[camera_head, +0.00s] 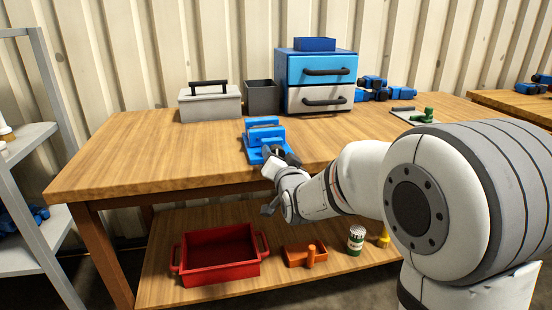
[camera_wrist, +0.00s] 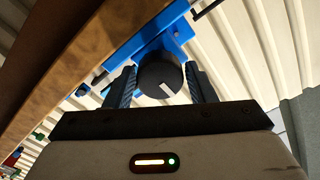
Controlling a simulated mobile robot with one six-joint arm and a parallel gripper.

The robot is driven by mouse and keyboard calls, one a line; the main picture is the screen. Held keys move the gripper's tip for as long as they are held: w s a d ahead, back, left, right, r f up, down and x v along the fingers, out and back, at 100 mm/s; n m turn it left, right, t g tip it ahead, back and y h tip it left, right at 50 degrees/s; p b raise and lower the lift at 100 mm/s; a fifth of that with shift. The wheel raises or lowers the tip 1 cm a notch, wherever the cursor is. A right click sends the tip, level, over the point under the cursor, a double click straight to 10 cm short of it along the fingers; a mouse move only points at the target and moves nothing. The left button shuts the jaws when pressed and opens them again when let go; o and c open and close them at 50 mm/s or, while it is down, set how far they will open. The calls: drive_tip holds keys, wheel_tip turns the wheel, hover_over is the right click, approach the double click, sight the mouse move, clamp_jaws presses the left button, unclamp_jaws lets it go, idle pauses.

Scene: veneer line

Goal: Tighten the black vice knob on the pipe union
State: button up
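The blue vice (camera_head: 262,138) stands at the front edge of the wooden workbench. Its round black knob (camera_wrist: 158,80) faces the wrist camera and carries a white mark slanting from its middle to the lower right. My gripper (camera_wrist: 160,74) has one finger on each side of the knob, with the knob between the fingertips. Narrow gaps seem to show between fingers and knob, so the fingers look open around it. In the head view my gripper (camera_head: 270,187) is at the front of the vice and hides most of the knob. I cannot make out a pipe union in the vice.
On the workbench (camera_head: 130,160) stand a grey toolbox (camera_head: 210,106), a dark bin (camera_head: 262,98) and a drawer unit (camera_head: 318,72). A green fitting (camera_head: 424,116) lies on a pad at right. The lower shelf holds a red tray (camera_head: 218,281). The bench's left front is clear.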

drive_tip(key=o, duration=0.3)
drive_tip(key=v, duration=0.7)
drive_tip(key=shift+s+p, duration=0.3)
drive_tip(key=shift+s, duration=0.1)
drive_tip(key=shift+d+r, duration=0.1)
drive_tip(key=shift+d, duration=0.1)
drive_tip(key=s+d+r+n+g+h+p, duration=0.1)
drive_tip(key=s+d+r+g+p, duration=0.3)
drive_tip(key=s+p, duration=0.3)
drive_tip(key=s+d+r+n+g+h+p, duration=0.1)
drive_tip(key=s+d+r+g+h+p, duration=0.1)
drive_tip(key=s+d+g+p, duration=0.4)
drive_tip(key=s+d+r+n+g+h+p, duration=0.1)
drive_tip(key=s+d+r+g+p, duration=0.3)
drive_tip(key=s+p, duration=0.5)
drive_tip(key=s+d+r+h, duration=0.1)
drive_tip(key=s, duration=0.2)
drive_tip(key=shift+s+d+r+g+p, duration=0.4)
